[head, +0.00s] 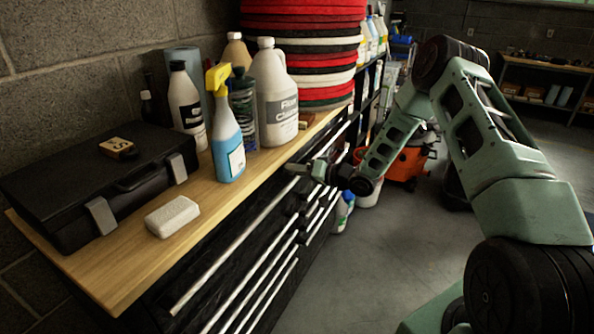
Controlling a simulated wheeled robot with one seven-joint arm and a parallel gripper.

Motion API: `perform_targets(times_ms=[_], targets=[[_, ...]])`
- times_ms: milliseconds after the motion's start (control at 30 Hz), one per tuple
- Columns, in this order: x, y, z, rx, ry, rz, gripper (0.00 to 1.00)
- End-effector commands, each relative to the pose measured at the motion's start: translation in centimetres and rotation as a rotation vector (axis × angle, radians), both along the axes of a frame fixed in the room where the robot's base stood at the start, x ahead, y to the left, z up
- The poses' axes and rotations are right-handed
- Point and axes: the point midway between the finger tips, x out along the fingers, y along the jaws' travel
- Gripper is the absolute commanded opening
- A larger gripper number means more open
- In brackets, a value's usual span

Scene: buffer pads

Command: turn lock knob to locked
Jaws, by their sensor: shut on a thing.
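My gripper (299,168) is at the front of the black drawer cabinet (207,264), just below the edge of the wooden top. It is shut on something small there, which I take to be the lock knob. The knob is too small and too covered by the fingers to make out, so its turn position cannot be told. My green arm reaches in from the right, bent high and coming down to the cabinet front.
Long silver drawer handles (236,247) run along the front below my gripper. On the wooden top (120,285) stand a blue spray bottle (227,143), a white jug (273,100), a white block (172,216) and a black case (60,190). Floor (390,260) in front is clear.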

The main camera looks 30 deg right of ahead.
Motion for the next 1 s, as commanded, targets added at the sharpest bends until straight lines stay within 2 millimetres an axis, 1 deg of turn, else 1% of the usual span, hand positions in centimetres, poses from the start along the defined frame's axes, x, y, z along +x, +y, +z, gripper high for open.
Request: perform_targets(times_ms=[33,167,200,267,600,733,867,1000], targets=[[0.0,-0.3,-0.14,-0.002,0.003,-0.006,0.07],[-0.01,-0.32,-0.14,-0.002,0.003,-0.006,0.07],[-0.01,-0.32,-0.14,-0.002,0.003,-0.006,0.36],[-0.02,-0.29,-0.13,-0.002,0.003,-0.006,0.51],[0.01,0.01,0.03,-0.001,-0.002,0.0,0.51],[0.0,0.14,0.0,-0.026,-0.019,0.002,0.51],[-0.02,0.26,-0.1,-0.104,-0.07,0.004,0.51],[-0.05,0.31,-0.21,-0.234,-0.157,0.004,0.51]])
